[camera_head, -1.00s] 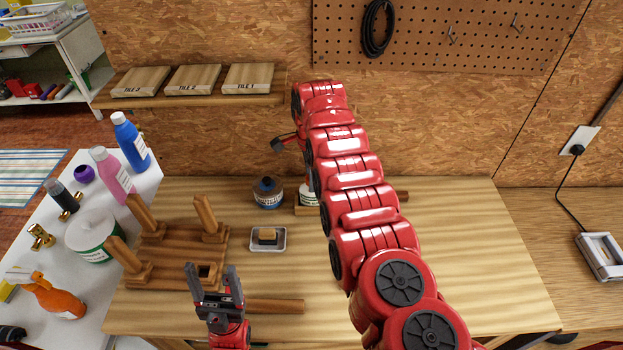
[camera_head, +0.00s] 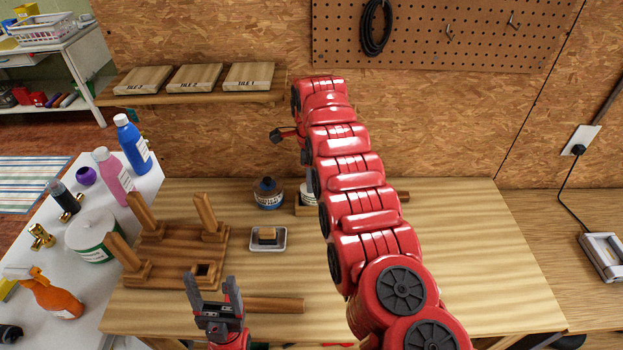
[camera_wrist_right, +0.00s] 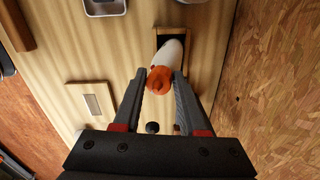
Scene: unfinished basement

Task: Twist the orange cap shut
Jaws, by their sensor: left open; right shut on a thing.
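The orange cap (camera_wrist_right: 161,84) sits on top of a white bottle (camera_wrist_right: 172,52) in the right wrist view. The bottle stands in a dark square opening of a wooden holder. My right gripper (camera_wrist_right: 159,76) is shut on the cap, with one finger on each side. In the head view, part of the white bottle (camera_head: 307,192) and its wooden holder (camera_head: 303,210) show beside my right arm. The cap and right fingertips are hidden there. My left gripper (camera_head: 213,283) is open and empty, low over the near left of the table.
A wooden frame with upright posts (camera_head: 180,245) stands at the table's left. A dark bottle (camera_head: 268,193), a small tray (camera_head: 283,246) and a wooden bar (camera_head: 272,305) are near. Bottles stand on a white side table (camera_head: 145,190). The table's right side is clear.

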